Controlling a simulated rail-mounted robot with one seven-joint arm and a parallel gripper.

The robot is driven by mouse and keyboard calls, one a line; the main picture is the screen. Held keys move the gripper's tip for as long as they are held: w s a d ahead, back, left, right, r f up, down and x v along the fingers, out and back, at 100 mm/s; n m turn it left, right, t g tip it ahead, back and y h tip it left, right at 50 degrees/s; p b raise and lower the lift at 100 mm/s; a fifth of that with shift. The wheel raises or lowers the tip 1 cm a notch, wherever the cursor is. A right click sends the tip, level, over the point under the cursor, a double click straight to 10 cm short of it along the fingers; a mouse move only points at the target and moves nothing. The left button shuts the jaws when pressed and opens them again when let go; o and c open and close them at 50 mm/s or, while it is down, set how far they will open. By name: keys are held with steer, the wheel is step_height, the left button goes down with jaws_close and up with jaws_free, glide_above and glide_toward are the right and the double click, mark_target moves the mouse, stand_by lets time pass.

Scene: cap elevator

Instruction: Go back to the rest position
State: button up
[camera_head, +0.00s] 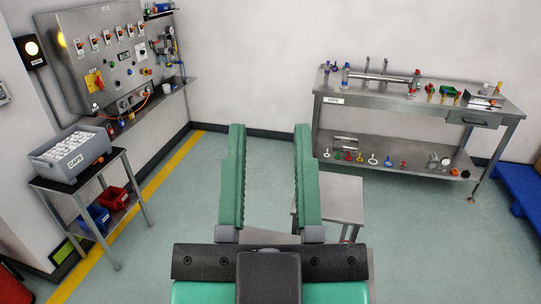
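My gripper (271,138) is in the lower middle of the head view, seen from behind. Its two green ribbed fingers stand wide apart and point away from me. A black mounting plate joins the fingers at the bottom of the picture. The gripper is apart from the workbench and the control panel. No rest position marker shows.
A steel control panel (112,50) hangs at the left wall. A grey crate (52,162) of white caps stands on a small table (68,184). A workbench (400,95) with fittings stands at the back right. A low steel stool (343,190) is partly behind the right finger.

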step_height(320, 180, up, 22)
steer(key=p, duration=2.1)
steer(key=shift+f, duration=0.2)
steer(key=shift+a, duration=0.1)
